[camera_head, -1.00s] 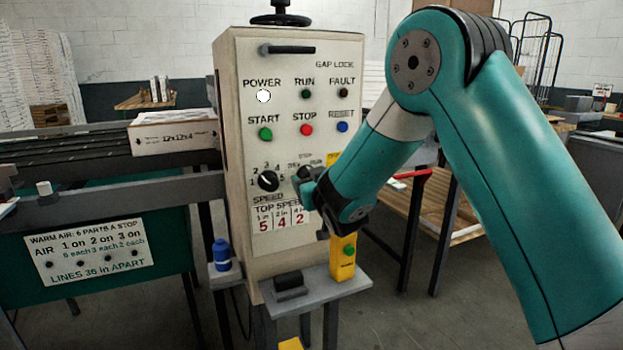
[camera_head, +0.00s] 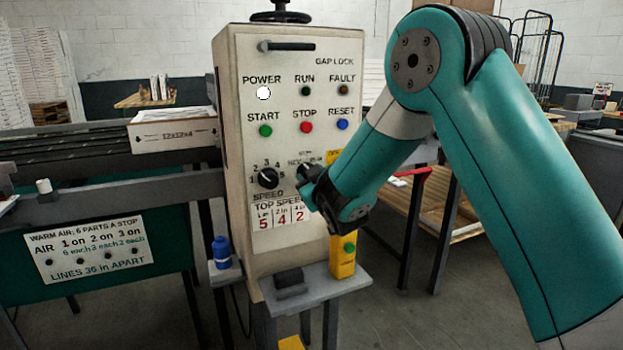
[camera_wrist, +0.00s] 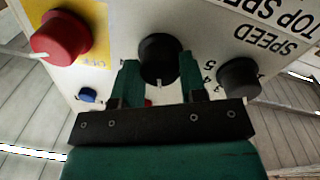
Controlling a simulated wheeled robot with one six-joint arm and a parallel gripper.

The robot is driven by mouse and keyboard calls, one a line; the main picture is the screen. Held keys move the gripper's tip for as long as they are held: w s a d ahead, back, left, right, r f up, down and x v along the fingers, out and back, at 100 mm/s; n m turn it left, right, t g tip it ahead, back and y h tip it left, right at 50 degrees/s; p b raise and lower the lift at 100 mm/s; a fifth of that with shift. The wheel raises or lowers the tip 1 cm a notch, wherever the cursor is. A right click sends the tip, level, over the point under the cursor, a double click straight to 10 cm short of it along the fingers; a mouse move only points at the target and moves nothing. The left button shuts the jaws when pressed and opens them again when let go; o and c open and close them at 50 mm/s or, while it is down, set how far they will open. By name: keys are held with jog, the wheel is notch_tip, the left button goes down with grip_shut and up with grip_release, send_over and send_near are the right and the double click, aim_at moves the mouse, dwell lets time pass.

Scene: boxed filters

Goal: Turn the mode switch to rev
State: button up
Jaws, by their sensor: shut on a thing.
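The mode switch is a black round knob (camera_wrist: 160,58) on the cream control panel, seen upside down in the wrist view. A short white mark shows at its lower edge in that picture. My gripper (camera_wrist: 160,80) is shut on the knob, with one green finger on each side. In the head view my gripper (camera_head: 308,187) is against the panel, right of the speed knob, and hides most of the mode switch. Part of its small lettering shows above the gripper, with what looks like REV at the upper left.
The black speed knob (camera_head: 268,178) is close by on the left. Green start (camera_head: 265,131), red stop (camera_head: 306,127) and blue reset (camera_head: 342,124) buttons sit above. A red knob (camera_wrist: 60,35) on a yellow plate is near my gripper in the wrist view.

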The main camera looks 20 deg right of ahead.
jog(key=n+p, duration=0.1)
jog(key=n, duration=0.4)
jog(key=shift+n+p, duration=0.35)
jog(key=shift+n, duration=0.05)
dwell(0.3)
jog(key=o, duration=0.9)
jog(key=shift+s, duration=0.15)
jog(key=s+b, duration=1)
jog(key=s, duration=0.1)
jog(key=s+b, duration=0.5)
jog(key=s, duration=0.1)
jog(key=shift+s+f+b, duration=0.1)
jog(key=shift+f+b, duration=0.25)
jog(key=shift+f, duration=0.05)
